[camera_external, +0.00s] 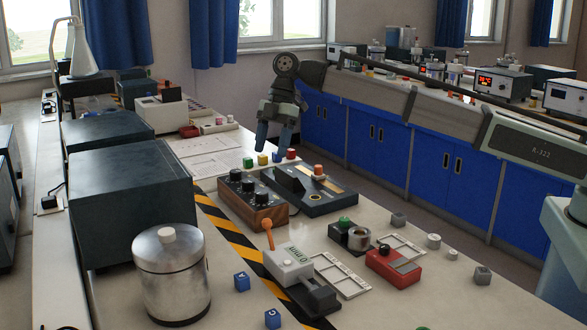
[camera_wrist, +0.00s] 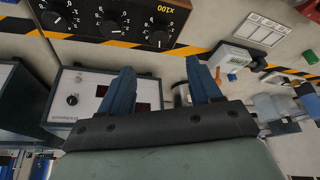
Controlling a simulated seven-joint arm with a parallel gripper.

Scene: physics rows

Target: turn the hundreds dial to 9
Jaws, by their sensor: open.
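A wooden-sided box with a black top (camera_external: 262,212) carries a row of three black dials. The hundreds dial (camera_external: 262,197) is the one nearest the external camera. In the wrist view it is the right-hand dial (camera_wrist: 158,38), beside an upside-down X100 label. Its number setting is too small to read. My gripper (camera_external: 275,146) is raised above the bench, behind the dial box in the external view, open and apart from the dials. In the wrist view its two blue fingers (camera_wrist: 160,65) are spread with nothing held, and the dials lie beyond the tips.
Large dark instruments (camera_external: 125,195) stand at left, and a metal canister (camera_external: 171,277) at front left. Small coloured blocks lie behind.

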